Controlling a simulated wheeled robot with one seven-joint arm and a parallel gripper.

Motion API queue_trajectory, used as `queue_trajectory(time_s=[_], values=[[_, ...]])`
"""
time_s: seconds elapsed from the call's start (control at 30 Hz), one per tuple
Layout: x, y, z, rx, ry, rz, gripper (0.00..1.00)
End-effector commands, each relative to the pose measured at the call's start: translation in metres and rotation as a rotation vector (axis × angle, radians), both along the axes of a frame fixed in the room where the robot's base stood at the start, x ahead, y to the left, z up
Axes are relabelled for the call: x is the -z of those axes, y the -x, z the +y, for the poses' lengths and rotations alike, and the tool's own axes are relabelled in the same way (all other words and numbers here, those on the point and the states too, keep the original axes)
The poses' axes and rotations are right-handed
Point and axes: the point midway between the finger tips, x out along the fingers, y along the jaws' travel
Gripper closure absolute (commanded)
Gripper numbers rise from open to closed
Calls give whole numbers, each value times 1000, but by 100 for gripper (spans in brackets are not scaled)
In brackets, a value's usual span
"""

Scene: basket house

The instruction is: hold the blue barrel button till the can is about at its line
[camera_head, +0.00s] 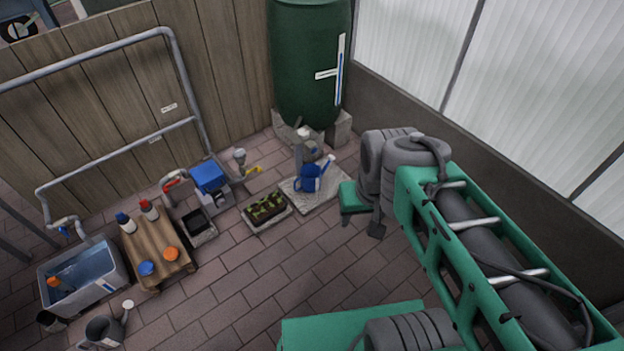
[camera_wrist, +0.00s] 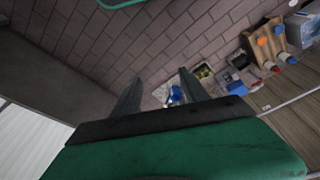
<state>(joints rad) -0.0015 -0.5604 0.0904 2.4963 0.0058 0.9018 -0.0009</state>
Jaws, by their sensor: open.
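A blue watering can (camera_head: 309,178) stands on a pale stone slab (camera_head: 330,189) in front of the dark green barrel (camera_head: 310,60). The barrel carries a white upright gauge (camera_head: 340,75) with a blue strip. A grey fitting (camera_head: 303,140) stands between can and barrel; I cannot make out a blue button on it. My gripper (camera_head: 361,225) is open and empty, to the right of the can and apart from it. In the wrist view the can (camera_wrist: 174,95) shows beyond my gripper's spread fingers (camera_wrist: 160,76). The can's line and water level are too small to see.
A planter (camera_head: 267,208), a blue-topped pump (camera_head: 210,178) and a wooden bench (camera_head: 155,250) with several bottles and lids stand to the left. A water trough (camera_head: 85,278) and a grey can (camera_head: 104,328) are farther left. Paving in front is clear; a translucent wall (camera_head: 540,80) borders the right.

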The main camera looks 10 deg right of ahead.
Motion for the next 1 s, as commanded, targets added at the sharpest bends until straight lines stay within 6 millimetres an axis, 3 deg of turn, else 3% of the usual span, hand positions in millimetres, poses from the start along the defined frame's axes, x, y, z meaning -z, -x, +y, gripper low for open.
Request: queue_trajectory(time_s=[0.6, 1.0], values=[[0, 0, 0, 0, 0, 0, 99], [0, 0, 0, 0, 0, 0, 100]])
